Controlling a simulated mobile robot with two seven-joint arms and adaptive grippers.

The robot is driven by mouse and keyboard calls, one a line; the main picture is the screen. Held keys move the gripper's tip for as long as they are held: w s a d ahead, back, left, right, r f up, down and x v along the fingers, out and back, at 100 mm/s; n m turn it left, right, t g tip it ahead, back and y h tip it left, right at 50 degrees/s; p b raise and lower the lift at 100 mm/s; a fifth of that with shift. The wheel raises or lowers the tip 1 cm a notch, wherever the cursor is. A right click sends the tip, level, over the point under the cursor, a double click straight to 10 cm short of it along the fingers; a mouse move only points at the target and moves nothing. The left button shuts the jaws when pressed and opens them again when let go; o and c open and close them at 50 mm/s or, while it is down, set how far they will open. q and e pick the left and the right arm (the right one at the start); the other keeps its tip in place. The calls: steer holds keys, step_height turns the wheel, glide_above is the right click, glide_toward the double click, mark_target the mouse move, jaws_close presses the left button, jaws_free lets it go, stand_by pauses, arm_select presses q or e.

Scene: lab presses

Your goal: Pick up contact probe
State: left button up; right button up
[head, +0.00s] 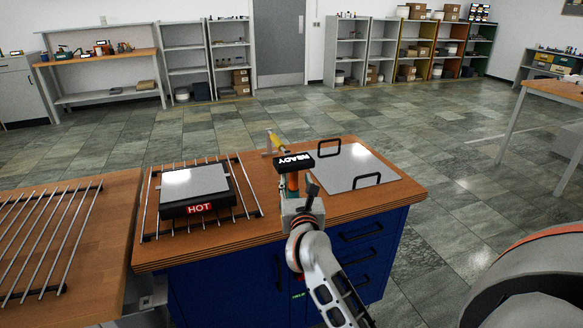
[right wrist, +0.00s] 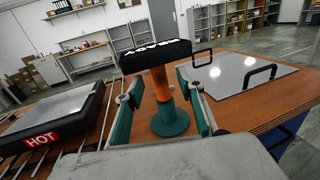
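The contact probe seems to be the upright device with a black head (head: 294,162) reading READY, an orange stem (right wrist: 160,82) and a round green base (right wrist: 170,122). It stands on the wooden top of the blue cabinet, between the hot plate and the grey plate. My right gripper (head: 298,190) is at its near side. In the right wrist view its teal-padded fingers (right wrist: 161,108) are open on both sides of the stem, with gaps showing. In the head view the gripper and arm hide the probe's lower part. My left gripper is not in view.
A hot plate (head: 200,206) marked HOT sits on a wire rack (head: 152,212) to the left. A grey plate (head: 345,170) with two black handles lies to the right. A yellow piece (head: 278,142) with a grey upright is just behind the probe. Bare wood (head: 240,225) shows in front.

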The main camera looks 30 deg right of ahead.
mark_target(294, 174)
steer(key=x, duration=0.5)
steer(key=shift+w+r, duration=0.15)
jaws_close()
